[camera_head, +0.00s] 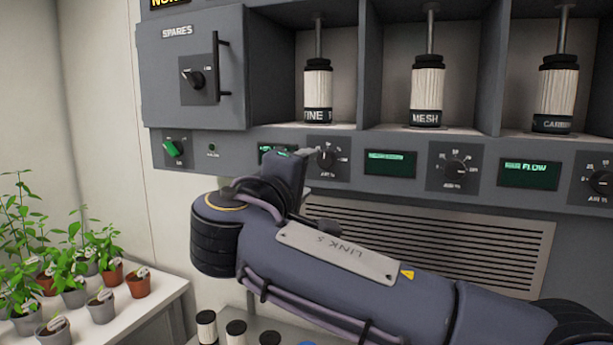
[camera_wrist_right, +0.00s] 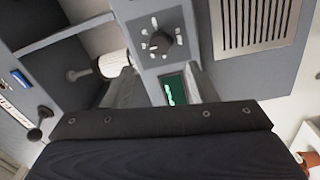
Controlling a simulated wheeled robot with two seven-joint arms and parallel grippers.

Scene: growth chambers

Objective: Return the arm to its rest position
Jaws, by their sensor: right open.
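My right arm (camera_head: 330,262), with a plate marked LINK 5, reaches in from the lower right across the front of the grey cabinet. Its wrist bends up at the left end. My right gripper (camera_head: 296,168) is in front of the control panel, by the leftmost green display (camera_head: 270,150) and a dial (camera_head: 327,158), and partly hides that display. In the wrist view the right gripper (camera_wrist_right: 160,90) is open, with nothing between its fingers; a dial (camera_wrist_right: 160,42) and a green display (camera_wrist_right: 176,88) show beyond. My left gripper is not in view.
The grey cabinet (camera_head: 190,75) holds filters labelled FINE (camera_head: 318,85), MESH (camera_head: 428,92) and CARBON (camera_head: 557,92). A vent grille (camera_head: 480,250) is behind my arm. Potted plants stand on a white table (camera_head: 165,290) at left. Several dark-and-white cylinders (camera_head: 206,325) stand below my arm.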

